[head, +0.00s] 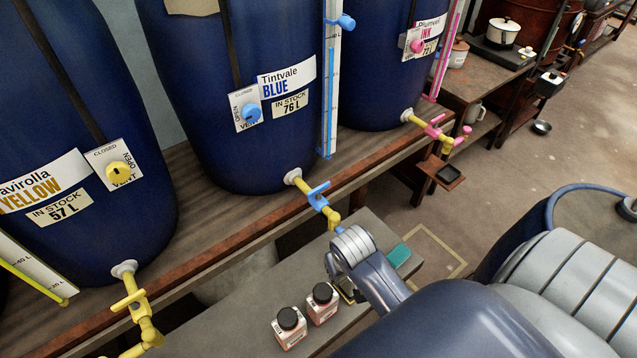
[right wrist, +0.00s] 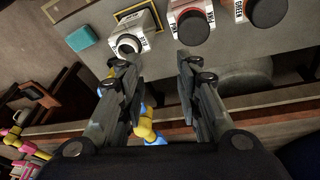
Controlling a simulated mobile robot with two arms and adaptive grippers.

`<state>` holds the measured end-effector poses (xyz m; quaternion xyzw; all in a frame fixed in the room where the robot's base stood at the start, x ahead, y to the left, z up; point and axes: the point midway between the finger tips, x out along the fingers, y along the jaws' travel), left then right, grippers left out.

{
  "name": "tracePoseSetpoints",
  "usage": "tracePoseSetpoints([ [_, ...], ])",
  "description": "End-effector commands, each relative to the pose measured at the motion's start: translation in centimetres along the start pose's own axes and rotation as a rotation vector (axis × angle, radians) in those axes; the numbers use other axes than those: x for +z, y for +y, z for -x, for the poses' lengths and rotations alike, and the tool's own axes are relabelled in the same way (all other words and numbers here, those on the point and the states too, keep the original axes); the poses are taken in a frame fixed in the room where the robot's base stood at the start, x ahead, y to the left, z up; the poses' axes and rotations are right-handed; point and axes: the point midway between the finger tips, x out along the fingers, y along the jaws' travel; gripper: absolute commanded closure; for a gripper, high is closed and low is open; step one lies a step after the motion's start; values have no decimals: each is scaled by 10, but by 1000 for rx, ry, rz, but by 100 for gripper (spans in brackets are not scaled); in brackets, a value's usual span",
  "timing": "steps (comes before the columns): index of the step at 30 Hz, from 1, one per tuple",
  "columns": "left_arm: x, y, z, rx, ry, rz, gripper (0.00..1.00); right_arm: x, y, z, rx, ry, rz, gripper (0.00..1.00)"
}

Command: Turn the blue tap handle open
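The blue tap handle (head: 319,193) sits on the yellow tap at the foot of the dark blue Tintvale BLUE vat (head: 225,70). It looks set crosswise to the pipe. My right arm reaches in from the lower right of the head view, its wrist just beyond the tap's outlet; the fingers are mostly hidden there. In the right wrist view my right gripper (right wrist: 156,80) is open, with a gap between its fingers. Blue and yellow tap parts (right wrist: 145,130) show behind the left-hand finger, partly covered; no contact can be made out. My left gripper is not in view.
Capped bottles (head: 290,327) stand on the low grey bench (head: 245,325) below the tap, near my right wrist. A teal block (head: 398,255) lies there too. The yellow tap (head: 135,300) and pink tap (head: 435,130) stick out either side.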

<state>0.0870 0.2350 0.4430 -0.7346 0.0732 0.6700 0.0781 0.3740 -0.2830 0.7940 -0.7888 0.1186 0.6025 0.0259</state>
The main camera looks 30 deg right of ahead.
Motion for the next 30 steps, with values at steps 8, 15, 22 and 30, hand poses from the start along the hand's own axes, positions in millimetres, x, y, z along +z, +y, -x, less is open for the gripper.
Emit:
tracePoseSetpoints([
  [8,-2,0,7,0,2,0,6,-93,47,2,98,-26,-392,68],
  [15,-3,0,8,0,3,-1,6,-178,71,4,127,-106,-816,68],
  [22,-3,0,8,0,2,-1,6,-244,61,26,105,-223,-1132,68],
  [30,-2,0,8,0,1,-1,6,-273,44,46,89,-304,-1272,68],
])
